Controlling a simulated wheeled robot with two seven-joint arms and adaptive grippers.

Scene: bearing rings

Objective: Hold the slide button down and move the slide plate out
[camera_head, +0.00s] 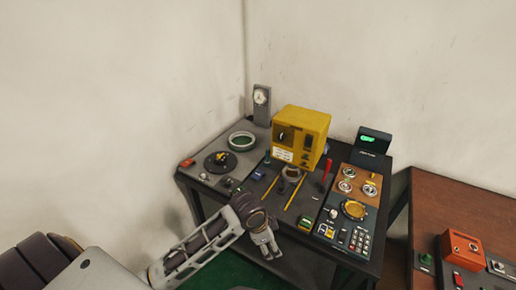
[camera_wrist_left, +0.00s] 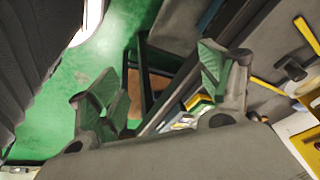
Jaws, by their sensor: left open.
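My left gripper (camera_head: 268,252) hangs at the front edge of the dark table, beside the console. In the left wrist view its two green-padded fingers (camera_wrist_left: 152,80) stand apart with nothing between them. The slide plate (camera_head: 292,175) seems to be the small piece with a round ring between two yellow rails, in front of the yellow machine; the gripper is apart from it. Which small control is the slide button I cannot tell; a blue one (camera_head: 258,176) and a green one (camera_head: 305,222) flank the rails. My right gripper is out of sight.
The yellow machine (camera_head: 300,136) stands behind the rails. A grey panel with a green ring (camera_head: 242,140) lies left, a panel with dials and a keypad (camera_head: 360,238) right. A red lever (camera_head: 326,170) rises near the rails. A brown table (camera_head: 440,205) stands at far right.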

